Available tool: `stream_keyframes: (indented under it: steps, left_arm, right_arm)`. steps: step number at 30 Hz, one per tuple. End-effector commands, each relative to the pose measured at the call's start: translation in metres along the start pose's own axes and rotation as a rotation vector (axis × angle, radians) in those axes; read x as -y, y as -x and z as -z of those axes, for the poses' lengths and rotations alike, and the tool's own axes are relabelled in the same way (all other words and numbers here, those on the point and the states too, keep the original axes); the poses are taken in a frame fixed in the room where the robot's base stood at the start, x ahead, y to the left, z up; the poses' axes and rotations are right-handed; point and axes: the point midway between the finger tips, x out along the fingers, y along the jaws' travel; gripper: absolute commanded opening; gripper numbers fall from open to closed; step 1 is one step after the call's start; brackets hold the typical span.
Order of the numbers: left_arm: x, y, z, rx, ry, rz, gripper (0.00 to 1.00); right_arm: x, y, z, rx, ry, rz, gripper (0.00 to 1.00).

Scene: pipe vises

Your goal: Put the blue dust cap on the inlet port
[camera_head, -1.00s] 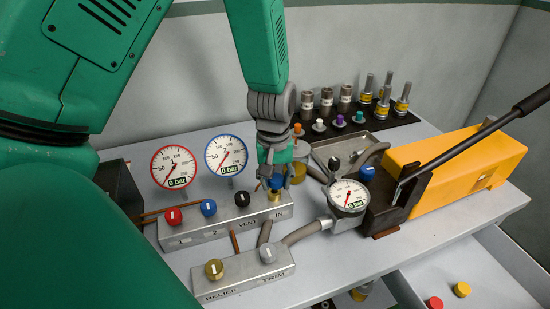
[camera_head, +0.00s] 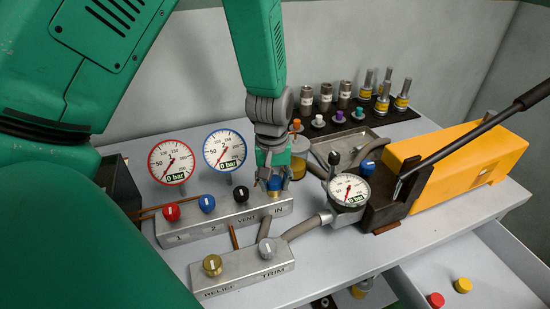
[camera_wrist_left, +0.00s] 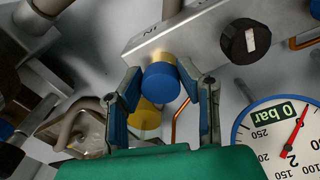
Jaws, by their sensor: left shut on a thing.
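The blue dust cap (camera_head: 275,184) is between the fingertips of my left gripper (camera_head: 273,184), at the brass inlet port (camera_head: 276,194) near the IN mark on the grey manifold block (camera_head: 222,222). In the left wrist view the round blue cap (camera_wrist_left: 161,83) covers the end of the brass port (camera_wrist_left: 160,57) and lines up with it. My left gripper's fingers (camera_wrist_left: 160,84) are on both sides of the cap, shut on it. How far the cap is seated cannot be told. My right gripper is in neither view.
A black knob (camera_head: 241,197) stands close left of the port. Two dial gauges, one red-rimmed (camera_head: 172,161) and one blue-rimmed (camera_head: 225,150), stand behind the block. A third gauge (camera_head: 348,190), hoses and an orange-yellow pump body (camera_head: 455,169) are to the right.

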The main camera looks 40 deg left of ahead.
Motion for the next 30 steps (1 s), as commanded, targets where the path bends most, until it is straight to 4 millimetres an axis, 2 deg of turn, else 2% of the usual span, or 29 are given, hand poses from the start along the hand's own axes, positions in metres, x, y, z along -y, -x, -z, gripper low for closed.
stream_keyframes:
  steps: [1, 2, 3, 4, 13, 17, 30]
  left_arm:
    - [0.000, -0.002, -0.001, 0.003, -0.001, 0.000, 0.10]
    - [0.000, -0.002, -0.001, 0.003, -0.001, 0.000, 0.37]
    - [0.000, -0.002, -0.001, 0.003, -0.001, 0.000, 0.51]
    - [0.000, -0.002, -0.001, 0.003, -0.001, 0.000, 0.55]
    - [0.000, 0.000, -0.001, 0.002, -0.001, 0.000, 0.55]
    - [-0.001, 0.010, 0.000, -0.001, -0.001, -0.001, 0.55]
    - [-0.001, 0.096, 0.002, 0.000, -0.002, -0.001, 0.55]
  right_arm:
    - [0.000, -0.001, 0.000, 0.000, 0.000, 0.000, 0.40]
    - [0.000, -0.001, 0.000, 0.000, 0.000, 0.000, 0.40]
    - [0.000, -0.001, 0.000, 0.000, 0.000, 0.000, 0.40]
    - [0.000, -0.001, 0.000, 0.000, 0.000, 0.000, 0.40]
    - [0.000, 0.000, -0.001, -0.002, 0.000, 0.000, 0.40]
    - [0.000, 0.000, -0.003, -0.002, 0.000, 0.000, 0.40]
    - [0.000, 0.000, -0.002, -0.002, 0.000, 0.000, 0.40]
